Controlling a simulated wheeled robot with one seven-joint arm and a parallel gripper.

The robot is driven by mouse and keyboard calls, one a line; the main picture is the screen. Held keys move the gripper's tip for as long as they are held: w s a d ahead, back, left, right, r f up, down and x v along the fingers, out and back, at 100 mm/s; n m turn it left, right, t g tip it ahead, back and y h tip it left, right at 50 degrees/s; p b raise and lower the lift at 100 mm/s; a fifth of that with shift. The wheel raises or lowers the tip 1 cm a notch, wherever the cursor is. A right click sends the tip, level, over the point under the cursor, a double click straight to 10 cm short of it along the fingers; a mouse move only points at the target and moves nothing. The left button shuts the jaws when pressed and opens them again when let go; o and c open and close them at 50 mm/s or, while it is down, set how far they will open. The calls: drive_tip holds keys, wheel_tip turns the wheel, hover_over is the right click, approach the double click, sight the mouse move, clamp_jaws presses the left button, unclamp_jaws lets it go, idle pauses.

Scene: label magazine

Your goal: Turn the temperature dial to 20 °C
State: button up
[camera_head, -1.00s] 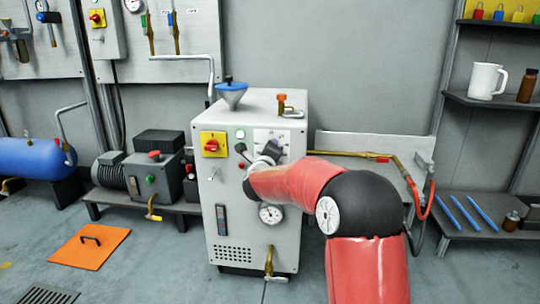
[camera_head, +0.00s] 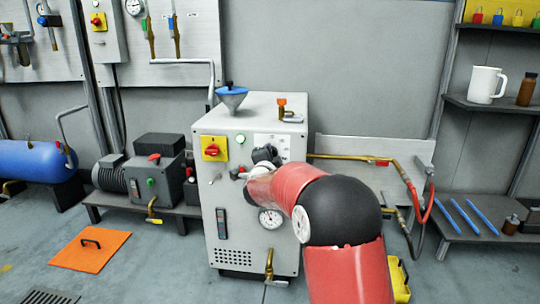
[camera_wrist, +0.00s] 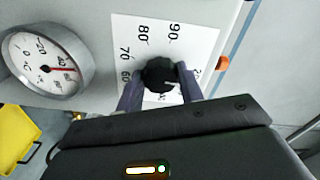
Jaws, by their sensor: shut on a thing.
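The temperature dial is a round black knob (camera_wrist: 160,74) on a white scale plate (camera_wrist: 195,30) with black numbers; 60, 70, 80 and 90 can be read in the wrist view. A small pale mark shows on the knob, towards the lower right; the number it points at cannot be read. My gripper (camera_wrist: 160,88) is shut on the knob, one dark finger on each side. In the head view my gripper (camera_head: 264,157) is at the front of the grey cabinet (camera_head: 237,235), and the dial is largely hidden behind it. Part of the scale plate (camera_head: 283,143) shows there.
A round gauge (camera_wrist: 47,62) is beside the plate; it also shows in the head view (camera_head: 271,218). The cabinet carries a red-and-yellow switch (camera_head: 213,148), a blue funnel (camera_head: 231,95) and an orange-topped valve (camera_head: 281,105). A brass pipe (camera_head: 350,157) runs right. A brass tap (camera_head: 269,265) is low on the front.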

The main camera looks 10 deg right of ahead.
drive_tip(key=shift+n, duration=0.6)
drive_tip(key=o, duration=1)
drive_tip(key=v, duration=0.7)
drive_tip(key=shift+s+a, duration=0.15)
drive_tip(key=shift+s, duration=0.2)
